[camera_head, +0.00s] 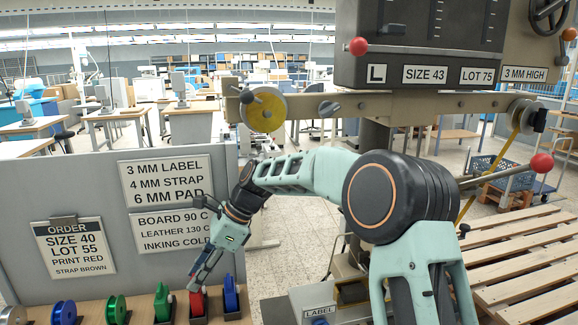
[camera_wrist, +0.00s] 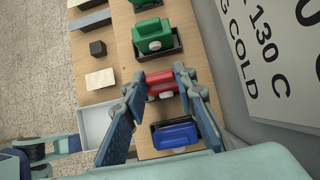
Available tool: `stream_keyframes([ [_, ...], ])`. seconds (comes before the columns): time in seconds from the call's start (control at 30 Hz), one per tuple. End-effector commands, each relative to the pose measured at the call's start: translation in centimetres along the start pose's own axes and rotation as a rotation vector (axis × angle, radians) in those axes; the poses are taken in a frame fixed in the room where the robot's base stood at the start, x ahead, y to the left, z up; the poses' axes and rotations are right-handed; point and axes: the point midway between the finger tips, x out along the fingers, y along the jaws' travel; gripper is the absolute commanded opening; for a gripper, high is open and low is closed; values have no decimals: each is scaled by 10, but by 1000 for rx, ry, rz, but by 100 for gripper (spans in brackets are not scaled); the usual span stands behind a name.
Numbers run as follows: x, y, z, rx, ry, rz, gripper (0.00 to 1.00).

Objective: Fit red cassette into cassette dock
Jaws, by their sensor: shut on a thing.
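The red cassette (camera_head: 196,303) stands in the row on the wooden bench, between the green cassette (camera_head: 163,303) and the blue cassette (camera_head: 231,295). My gripper (camera_head: 200,284) reaches down onto it from above. In the wrist view the red cassette (camera_wrist: 160,84) lies between the two fingertips of my gripper (camera_wrist: 161,76), which are shut on it. The fingers hide part of its sides and holder, so I cannot tell whether it is lifted. I cannot make out the cassette dock for certain in either view.
The green cassette (camera_wrist: 153,37) and blue cassette (camera_wrist: 176,136) sit close on either side in dark holders. Several foil reels (camera_head: 64,312) stand left of the row. A grey panel (camera_head: 85,210) with signs rises behind it. The stamping machine (camera_head: 420,45) is to the right.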

Motion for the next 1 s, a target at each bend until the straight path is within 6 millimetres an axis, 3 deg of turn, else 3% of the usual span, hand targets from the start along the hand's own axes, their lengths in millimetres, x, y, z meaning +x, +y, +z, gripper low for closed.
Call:
stream_keyframes([
  [1.0,-40,0,28,-1,0,1,7],
])
